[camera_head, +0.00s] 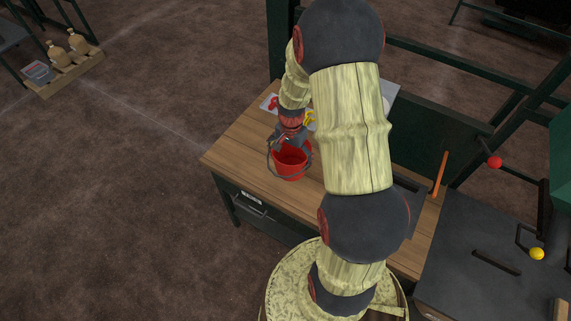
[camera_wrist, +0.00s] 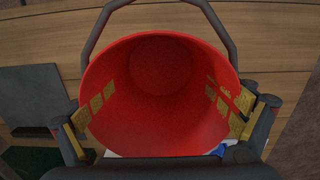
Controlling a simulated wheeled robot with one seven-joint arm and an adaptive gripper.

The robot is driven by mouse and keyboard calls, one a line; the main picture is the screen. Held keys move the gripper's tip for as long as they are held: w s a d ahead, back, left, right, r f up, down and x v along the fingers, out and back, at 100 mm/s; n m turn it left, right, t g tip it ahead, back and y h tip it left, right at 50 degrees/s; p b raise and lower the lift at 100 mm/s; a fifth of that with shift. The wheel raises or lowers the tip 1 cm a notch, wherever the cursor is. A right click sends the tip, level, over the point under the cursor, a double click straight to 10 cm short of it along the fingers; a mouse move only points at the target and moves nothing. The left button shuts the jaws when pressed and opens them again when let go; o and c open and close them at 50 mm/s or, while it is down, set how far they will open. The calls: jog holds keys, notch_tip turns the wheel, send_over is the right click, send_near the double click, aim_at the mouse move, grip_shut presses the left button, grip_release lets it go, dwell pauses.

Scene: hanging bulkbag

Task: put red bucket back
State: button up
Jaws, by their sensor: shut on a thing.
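The red bucket (camera_head: 291,163) is at the wooden workbench (camera_head: 240,139), near its left part, below my gripper. My gripper (camera_head: 290,140) is shut on the bucket. In the wrist view the bucket (camera_wrist: 160,70) is seen from above, open and empty, with its dark grey handle swung to the far side. The fingers of my gripper (camera_wrist: 162,122) lie on the left and right of the rim, with yellowish pads against the wall. I cannot tell whether the bucket's base touches the bench top.
A white sheet with red and yellow items (camera_head: 270,103) lies behind the bucket. A dark machine with a red knob (camera_head: 495,162) and a yellow knob (camera_head: 537,254) stands at the right. A drawer (camera_head: 252,208) is under the bench. The bench's left end is clear.

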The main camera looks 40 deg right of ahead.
aim_at(289, 163)
jog(key=w+f, duration=0.3)
jog(key=shift+f, duration=0.25)
jog(key=shift+f+b, duration=0.45)
jog(key=shift+f, duration=0.95)
jog(key=shift+f, duration=0.2)
jog(key=o, duration=1.5)
jog(key=shift+r, duration=0.1)
